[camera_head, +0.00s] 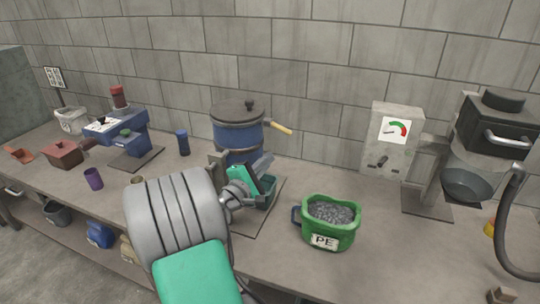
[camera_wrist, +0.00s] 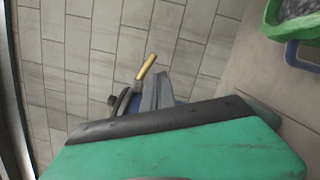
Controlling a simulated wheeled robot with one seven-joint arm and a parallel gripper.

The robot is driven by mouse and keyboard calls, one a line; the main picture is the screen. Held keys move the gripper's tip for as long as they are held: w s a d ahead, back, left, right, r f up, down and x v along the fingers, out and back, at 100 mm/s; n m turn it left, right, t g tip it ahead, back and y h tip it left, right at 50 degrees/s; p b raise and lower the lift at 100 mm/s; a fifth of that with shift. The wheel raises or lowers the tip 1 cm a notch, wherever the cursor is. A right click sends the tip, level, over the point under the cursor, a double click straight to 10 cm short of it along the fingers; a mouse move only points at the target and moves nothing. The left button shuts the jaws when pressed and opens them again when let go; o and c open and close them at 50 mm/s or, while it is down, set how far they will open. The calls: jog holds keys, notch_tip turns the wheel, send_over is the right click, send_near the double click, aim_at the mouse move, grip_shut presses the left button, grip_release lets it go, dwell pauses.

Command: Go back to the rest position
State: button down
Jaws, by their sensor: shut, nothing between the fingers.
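My gripper (camera_head: 246,178) is in front of the blue pot-shaped machine, above the bench, at the end of my grey and green arm. In the wrist view my gripper (camera_wrist: 156,92) has its grey fingers together with nothing between them. The blue machine (camera_head: 238,130) has a dark lid and a yellow handle (camera_head: 282,128). Its lower front is partly hidden behind my gripper. The yellow handle also shows in the wrist view (camera_wrist: 147,66).
A green bucket (camera_head: 330,236) marked PE, filled with grey granules, stands right of my gripper. A gauge box (camera_head: 392,140) and a dark hopper machine (camera_head: 490,130) stand farther right. A blue cylinder (camera_head: 182,143) and purple cup (camera_head: 94,178) stand left. Bare bench lies around the bucket.

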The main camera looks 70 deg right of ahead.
jog(key=shift+a, duration=0.2)
dwell(0.3)
